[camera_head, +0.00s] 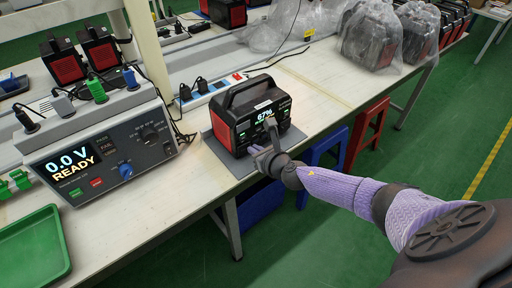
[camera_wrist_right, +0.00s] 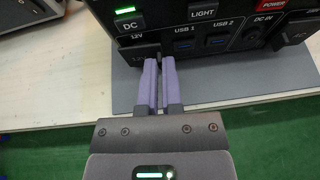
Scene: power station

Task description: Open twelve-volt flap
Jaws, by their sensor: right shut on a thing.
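The black and red power station (camera_head: 248,115) stands on a grey mat on the workbench, its screen reading 67%. In the right wrist view its front panel fills the top. The dark twelve-volt flap (camera_wrist_right: 134,52) sits under the "12V" label, below the lit DC button (camera_wrist_right: 128,17). My right gripper (camera_wrist_right: 160,66) has its two purple fingers close together at the flap's right end, shut on a small part of it that the fingertips hide. It also shows in the head view (camera_head: 264,146), in front of the panel. My left gripper is not in view.
USB ports (camera_wrist_right: 199,43) and a DC input (camera_wrist_right: 264,31) lie just right of the fingers. A tester (camera_head: 100,148) reading "0.0 V READY" and a power strip (camera_head: 208,92) stand left of the station. Blue and red stools (camera_head: 368,135) stand below the bench edge.

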